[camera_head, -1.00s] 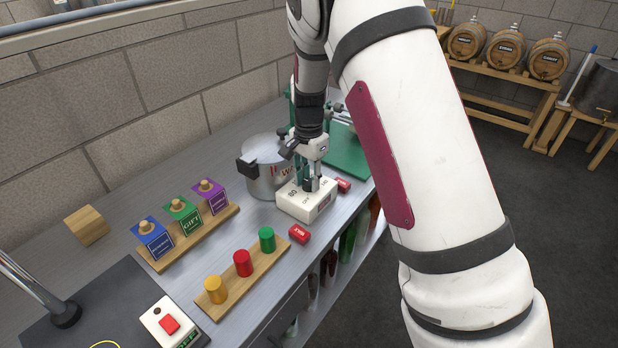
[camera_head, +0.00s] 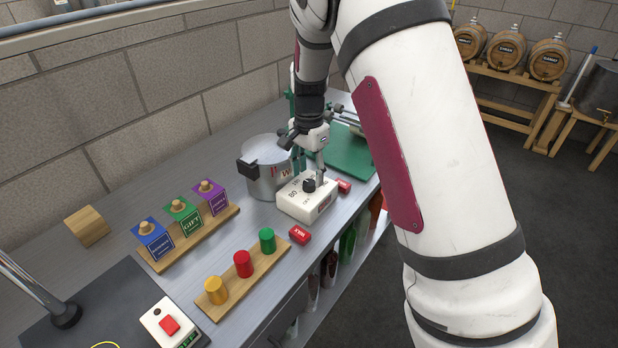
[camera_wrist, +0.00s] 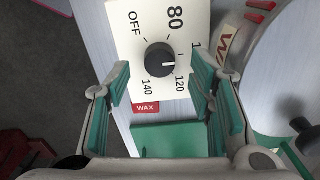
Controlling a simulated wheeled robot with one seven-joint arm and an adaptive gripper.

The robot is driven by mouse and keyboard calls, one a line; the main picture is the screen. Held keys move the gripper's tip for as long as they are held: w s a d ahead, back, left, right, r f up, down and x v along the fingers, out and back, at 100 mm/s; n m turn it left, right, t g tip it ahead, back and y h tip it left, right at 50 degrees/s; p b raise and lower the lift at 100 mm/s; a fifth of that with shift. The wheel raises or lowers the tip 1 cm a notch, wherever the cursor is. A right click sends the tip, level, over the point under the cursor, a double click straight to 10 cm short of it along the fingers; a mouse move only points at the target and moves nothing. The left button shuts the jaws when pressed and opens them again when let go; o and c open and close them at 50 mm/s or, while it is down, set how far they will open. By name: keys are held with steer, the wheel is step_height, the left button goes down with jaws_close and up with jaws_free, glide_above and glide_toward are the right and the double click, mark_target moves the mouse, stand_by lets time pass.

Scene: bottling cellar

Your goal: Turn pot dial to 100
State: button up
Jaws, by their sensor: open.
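The white dial box (camera_head: 300,207) stands on the steel bench, and its black knob (camera_head: 309,185) is uncovered. In the wrist view the knob (camera_wrist: 160,60) has a white mark pointing right, towards the side with a partly hidden label beginning with 1, above 120. OFF, 80, 120 and 140 are readable around it. My gripper (camera_head: 319,168) is open and empty, just above and behind the knob. In the wrist view the gripper (camera_wrist: 163,85) has its fingers apart, either side of the knob's lower side. The steel pot (camera_head: 265,180) stands beside the box.
Red blocks (camera_head: 300,235) (camera_head: 344,186) lie close to the box; one reads WAX. A wooden board with coloured pegs (camera_head: 243,264) and a rack of labelled blocks (camera_head: 185,225) stand to the left. A green plate (camera_head: 352,150) lies behind.

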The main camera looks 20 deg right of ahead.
mark_target(309, 182)
step_height(309, 182, up, 9)
steer(key=shift+r, duration=0.2)
stand_by(0.5)
steer(key=s+r+n+t, duration=0.1)
steer(key=s+r+n, duration=0.25)
steer(key=s, duration=0.45)
steer(key=s+r+n+t+y, duration=0.1)
steer(key=s+r+n, duration=0.1)
steer(key=s+r, duration=0.4)
steer(key=s+r+n+t, duration=0.1)
steer(key=s+r+n, duration=0.2)
steer(key=s, duration=0.6)
steer(key=s+f+n+t+h, duration=0.1)
steer(key=s+n, duration=0.3)
steer(key=s, duration=0.5)
steer(key=shift+s+d+f+t, duration=0.15)
steer(key=shift+d+f+t, duration=0.1)
steer(key=shift+t, duration=0.15)
